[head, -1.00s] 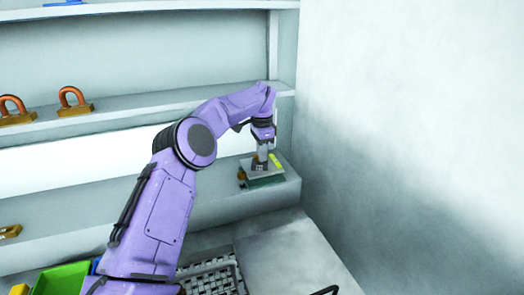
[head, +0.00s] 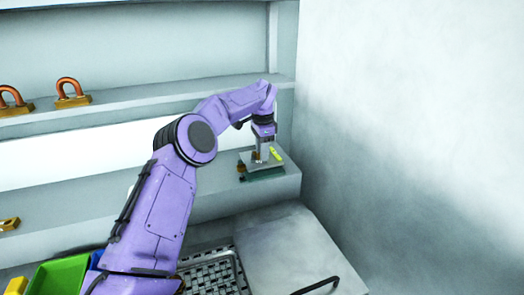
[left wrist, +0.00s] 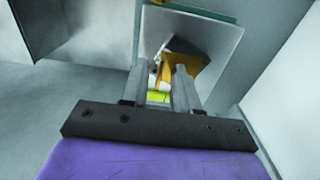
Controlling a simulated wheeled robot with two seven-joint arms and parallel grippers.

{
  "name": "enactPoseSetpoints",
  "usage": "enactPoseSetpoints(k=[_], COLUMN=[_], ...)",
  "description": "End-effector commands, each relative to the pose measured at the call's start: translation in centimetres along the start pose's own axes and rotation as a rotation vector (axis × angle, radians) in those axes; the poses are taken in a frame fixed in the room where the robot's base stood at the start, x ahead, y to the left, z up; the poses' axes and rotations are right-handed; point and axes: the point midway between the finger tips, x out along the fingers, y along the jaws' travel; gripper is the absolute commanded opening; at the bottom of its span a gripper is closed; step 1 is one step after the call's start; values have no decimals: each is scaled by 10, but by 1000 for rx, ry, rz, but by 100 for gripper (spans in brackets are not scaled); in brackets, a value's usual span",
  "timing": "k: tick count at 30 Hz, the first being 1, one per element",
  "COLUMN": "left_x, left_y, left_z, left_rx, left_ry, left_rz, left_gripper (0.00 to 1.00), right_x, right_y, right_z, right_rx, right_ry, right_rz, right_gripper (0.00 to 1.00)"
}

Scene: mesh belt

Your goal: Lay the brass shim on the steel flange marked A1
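My left gripper (head: 264,158) points down over a flat grey plate (head: 248,162) at the right end of the lower shelf. In the left wrist view my left gripper (left wrist: 159,68) has its two fingers apart, with a gap between them. A brass-coloured piece (left wrist: 178,78) shows behind and between the fingertips, over the grey plate (left wrist: 222,60); the fingers hide part of it, and I cannot tell whether it is the shim. No A1 mark is legible, so I cannot tell which piece is the flange. My right gripper is out of view.
A yellow-green piece (head: 276,154) lies on the plate, above a dark green block (head: 266,174). Copper-and-brass padlock shapes (head: 72,92) stand on the upper shelf. A green bin (head: 60,277) and a black mesh (head: 212,277) are below. A wall rises close on the right.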

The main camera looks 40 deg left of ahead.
Motion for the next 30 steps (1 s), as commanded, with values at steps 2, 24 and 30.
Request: enactPoseSetpoints(k=[2, 24, 30], left_x=[0, -124, -134], left_y=[0, 0, 0], left_z=[0, -1, 0], left_rx=[-1, 0, 1], left_ry=[0, 0, 0], left_rz=[0, -1, 0], left_gripper=[29, 29, 29], right_x=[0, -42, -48], right_y=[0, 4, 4], right_z=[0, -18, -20], right_rx=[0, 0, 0], right_ry=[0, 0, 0], right_rz=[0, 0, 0], right_gripper=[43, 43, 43])
